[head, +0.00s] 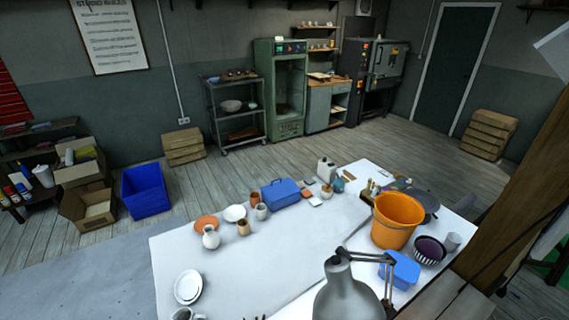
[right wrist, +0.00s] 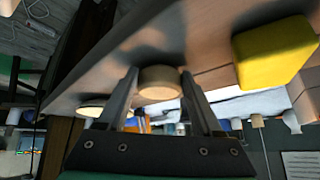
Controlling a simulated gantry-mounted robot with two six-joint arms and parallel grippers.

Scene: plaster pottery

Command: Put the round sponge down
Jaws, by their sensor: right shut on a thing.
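The round sponge (right wrist: 158,83) is a small tan disc-like piece between the two fingers of my right gripper (right wrist: 157,88) in the right wrist view. The fingers are shut on it from both sides. It is close to a wooden surface (right wrist: 205,45); I cannot tell whether it touches that surface. I do not see the round sponge or either gripper in the head view. My left gripper is in neither view.
A yellow block (right wrist: 273,52) is beside the held sponge at the wooden surface. The head view shows a white table (head: 235,275) with an orange bucket (head: 396,220), a blue box (head: 282,194), a desk lamp (head: 347,293) and pottery. The table's front middle is mostly clear.

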